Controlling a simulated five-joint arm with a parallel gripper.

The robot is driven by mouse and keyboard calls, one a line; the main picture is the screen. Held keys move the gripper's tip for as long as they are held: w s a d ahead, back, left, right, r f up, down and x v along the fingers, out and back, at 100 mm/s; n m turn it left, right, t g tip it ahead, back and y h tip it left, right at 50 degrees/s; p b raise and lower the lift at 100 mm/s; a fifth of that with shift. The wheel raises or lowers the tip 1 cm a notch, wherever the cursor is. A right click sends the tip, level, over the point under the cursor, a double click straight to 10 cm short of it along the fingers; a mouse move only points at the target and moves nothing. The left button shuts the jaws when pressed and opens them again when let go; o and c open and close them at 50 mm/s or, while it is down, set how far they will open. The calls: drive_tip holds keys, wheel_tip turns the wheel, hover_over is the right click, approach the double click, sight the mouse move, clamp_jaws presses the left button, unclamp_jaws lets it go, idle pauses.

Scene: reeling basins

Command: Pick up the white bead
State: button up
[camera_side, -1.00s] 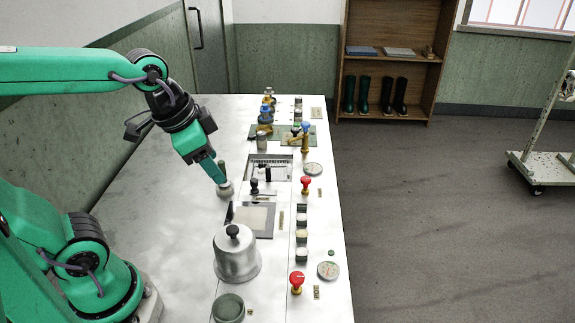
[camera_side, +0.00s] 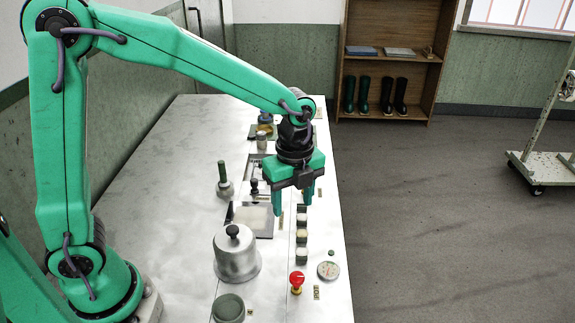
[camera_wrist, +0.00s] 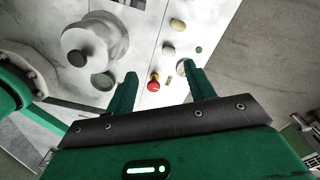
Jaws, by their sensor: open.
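I cannot single out a white bead for certain. Several pale, rounded pieces stand in a row on dark bases along the bench's right side, among them a cream-white one (camera_side: 301,236). In the wrist view pale rounded pieces show ahead of the fingers, one whitish (camera_wrist: 168,48) and one yellower (camera_wrist: 177,25). My gripper (camera_side: 293,207) points down above the bench, just behind this row in the side view, fingers apart with nothing between them. In the wrist view my gripper (camera_wrist: 160,72) is also open. Its fingers and arm hide part of the bench behind.
A lidded metal pot (camera_side: 237,257), a red knob (camera_side: 297,279), a round dial (camera_side: 328,270) and a green bowl (camera_side: 228,308) stand at the front. A green-handled tool (camera_side: 223,178) stands upright left of my gripper. The bench's left side (camera_side: 150,190) is clear.

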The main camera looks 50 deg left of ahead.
sight(302, 250)
drive_tip(key=d+f+m, duration=0.1)
drive_tip(key=w+d+f+m, duration=0.1)
drive_tip(key=f, duration=0.1)
drive_tip(key=d+f+m+g, duration=0.1)
drive_tip(key=m, duration=0.1)
drive_tip(key=shift+w+f, duration=0.25)
drive_tip(key=shift+f, duration=0.1)
drive_tip(key=shift+y, duration=0.3)
drive_tip(key=shift+s+a+f, duration=0.1)
drive_tip(key=shift+s+f, duration=0.1)
drive_tip(key=shift+f, duration=1.75)
drive_tip(key=shift+s+f, duration=0.2)
drive_tip(key=shift+f, duration=1.7)
clamp_jaws()
